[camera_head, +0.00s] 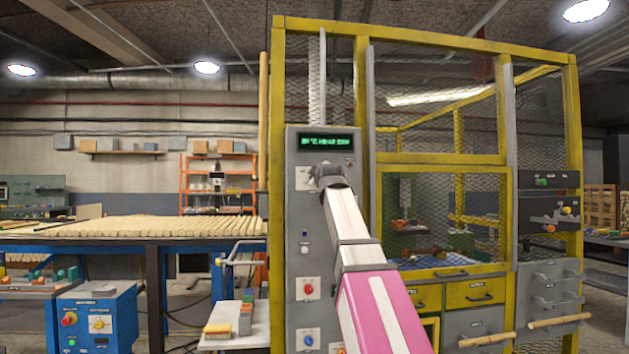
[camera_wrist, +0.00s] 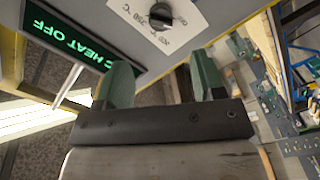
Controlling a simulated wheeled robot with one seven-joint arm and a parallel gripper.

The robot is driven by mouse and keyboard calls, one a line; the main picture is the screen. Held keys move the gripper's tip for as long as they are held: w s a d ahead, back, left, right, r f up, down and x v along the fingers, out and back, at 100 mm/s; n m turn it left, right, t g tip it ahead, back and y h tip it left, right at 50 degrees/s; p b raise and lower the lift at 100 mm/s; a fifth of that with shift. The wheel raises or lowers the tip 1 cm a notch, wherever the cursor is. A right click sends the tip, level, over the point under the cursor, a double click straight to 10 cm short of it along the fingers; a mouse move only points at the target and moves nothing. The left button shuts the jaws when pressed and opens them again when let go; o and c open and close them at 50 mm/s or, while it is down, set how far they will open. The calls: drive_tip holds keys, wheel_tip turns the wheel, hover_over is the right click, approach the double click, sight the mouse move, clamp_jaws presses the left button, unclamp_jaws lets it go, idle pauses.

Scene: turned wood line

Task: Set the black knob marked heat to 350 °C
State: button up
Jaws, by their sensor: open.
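The black knob (camera_wrist: 160,17) sits on a white dial plate (camera_wrist: 185,20) near the top of the wrist view. The plate's printed temperatures appear upside down and are only partly legible, so I cannot tell the pointer's exact setting. The green-lit display (camera_wrist: 65,45) beside it reads "HEAT OFF", and it also shows in the head view (camera_head: 331,143). My gripper (camera_wrist: 162,78) is open and empty, its two green fingers apart, short of the knob in the picture. In the head view my gripper (camera_head: 326,174) is at the grey panel (camera_head: 295,240) and hides the knob.
Below on the panel are a red knob (camera_head: 308,289) and a blue knob (camera_head: 308,340). A yellow-framed mesh cage (camera_head: 440,160) stands to the right. A table of wooden rods (camera_head: 140,228) and a blue control box (camera_head: 97,315) stand to the left.

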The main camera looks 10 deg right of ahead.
drive_tip(key=w, duration=1)
drive_tip(key=shift+w, duration=0.15)
drive_tip(key=shift+c, duration=0.3)
drive_tip(key=c, duration=0.9)
